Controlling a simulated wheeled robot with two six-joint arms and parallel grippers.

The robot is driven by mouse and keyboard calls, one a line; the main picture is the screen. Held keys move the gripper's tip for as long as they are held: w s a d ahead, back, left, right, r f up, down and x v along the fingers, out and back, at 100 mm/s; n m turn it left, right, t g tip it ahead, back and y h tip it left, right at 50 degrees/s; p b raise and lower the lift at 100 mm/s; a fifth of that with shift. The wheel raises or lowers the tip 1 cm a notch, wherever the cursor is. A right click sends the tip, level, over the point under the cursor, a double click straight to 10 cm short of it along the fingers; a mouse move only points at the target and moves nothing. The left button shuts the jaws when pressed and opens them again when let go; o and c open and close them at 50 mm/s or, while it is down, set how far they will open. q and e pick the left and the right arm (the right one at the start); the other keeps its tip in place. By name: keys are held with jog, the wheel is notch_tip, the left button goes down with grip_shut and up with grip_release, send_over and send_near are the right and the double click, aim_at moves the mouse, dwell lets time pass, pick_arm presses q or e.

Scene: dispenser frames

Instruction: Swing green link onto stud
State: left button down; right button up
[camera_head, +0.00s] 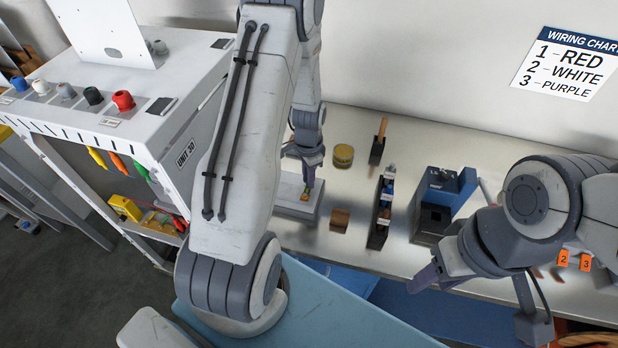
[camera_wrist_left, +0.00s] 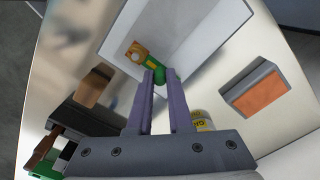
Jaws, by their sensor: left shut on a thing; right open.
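The green link (camera_wrist_left: 157,69) shows in the left wrist view at the tips of my left gripper (camera_wrist_left: 161,77), which is shut on it. The link's far end meets a brass-coloured piece (camera_wrist_left: 133,48) with a pale round spot on it. I cannot tell whether that spot is the stud. These parts lie over a pale grey block (camera_wrist_left: 190,28). In the head view my left gripper (camera_head: 310,184) points down at the block (camera_head: 293,207), where the link is small and partly hidden. My right gripper (camera_head: 428,277) is open and empty at the bench's front edge.
A yellow tin (camera_head: 343,155), a brown wooden block (camera_head: 340,219), a narrow dark organizer (camera_head: 376,238) and a blue-and-grey device (camera_head: 437,205) stand right of the pale block. The white unit (camera_head: 188,145) stands at left. A wiring chart (camera_head: 569,63) hangs on the wall.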

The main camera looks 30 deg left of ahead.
pick_arm(q)
jog(key=c, duration=0.8)
grip_release()
jog(key=shift+c, duration=0.2)
jog(key=shift+r, duration=0.1)
notch_tip(320, 180, up, 10)
jog(key=b, duration=0.1)
jog(key=shift+r+b, duration=0.2)
jog(key=shift+b, duration=0.2)
